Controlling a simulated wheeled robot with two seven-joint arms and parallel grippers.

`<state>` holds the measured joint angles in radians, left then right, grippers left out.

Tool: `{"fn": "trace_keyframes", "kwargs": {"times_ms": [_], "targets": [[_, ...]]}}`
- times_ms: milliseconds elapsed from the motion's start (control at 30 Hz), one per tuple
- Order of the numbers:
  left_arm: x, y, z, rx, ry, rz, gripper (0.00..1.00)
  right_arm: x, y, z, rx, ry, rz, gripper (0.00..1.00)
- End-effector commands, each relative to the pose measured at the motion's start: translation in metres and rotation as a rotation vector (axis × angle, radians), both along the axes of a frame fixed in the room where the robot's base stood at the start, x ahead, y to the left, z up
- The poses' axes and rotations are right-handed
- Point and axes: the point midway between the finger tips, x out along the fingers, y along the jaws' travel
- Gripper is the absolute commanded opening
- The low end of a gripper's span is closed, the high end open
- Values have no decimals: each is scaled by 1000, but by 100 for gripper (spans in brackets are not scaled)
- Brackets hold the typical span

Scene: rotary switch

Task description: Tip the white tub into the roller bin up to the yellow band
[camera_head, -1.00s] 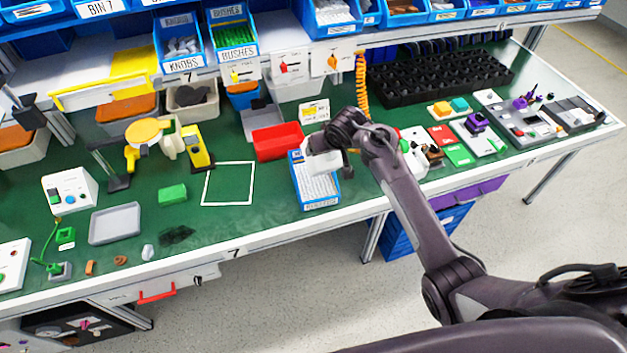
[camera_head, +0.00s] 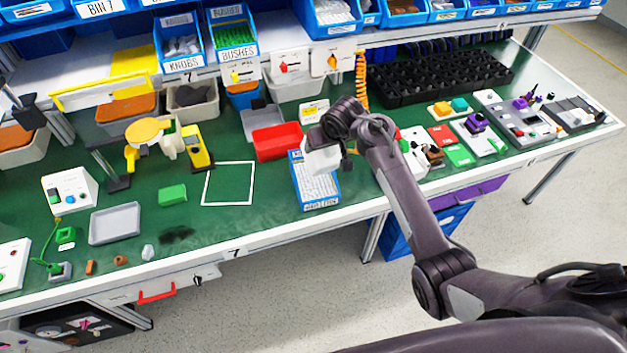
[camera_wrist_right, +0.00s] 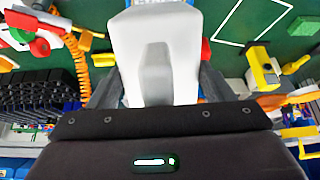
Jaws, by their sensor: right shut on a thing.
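The white tub (camera_head: 322,159) hangs above the blue roller bin (camera_head: 318,206), which stands near the table's front edge. My right gripper (camera_head: 319,143) is shut on the tub. In the right wrist view, the gripper's dark fingers (camera_wrist_right: 157,88) lie on either side of the tub (camera_wrist_right: 183,50). White rollers (camera_head: 317,188) show in the front part of the bin; the tub hides its middle. I cannot make out the yellow band or the inside of the tub. My left gripper is not in view.
A red bin (camera_head: 277,141) stands just left behind the roller bin. A white square outline (camera_head: 228,204) on the green table encloses clear surface to the left. A black grid tray (camera_head: 435,78) and small fixtures stand to the right.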

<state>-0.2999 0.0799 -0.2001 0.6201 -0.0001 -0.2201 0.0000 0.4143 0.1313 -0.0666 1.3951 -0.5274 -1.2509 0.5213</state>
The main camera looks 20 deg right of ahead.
Motion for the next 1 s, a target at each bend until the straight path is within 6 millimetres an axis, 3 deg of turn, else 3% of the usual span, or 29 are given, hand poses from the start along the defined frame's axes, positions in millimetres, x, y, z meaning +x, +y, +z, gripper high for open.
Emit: {"fn": "trace_keyframes", "kwargs": {"times_ms": [1000], "targets": [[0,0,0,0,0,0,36,7,0,7,-3,55,-1,51]]}}
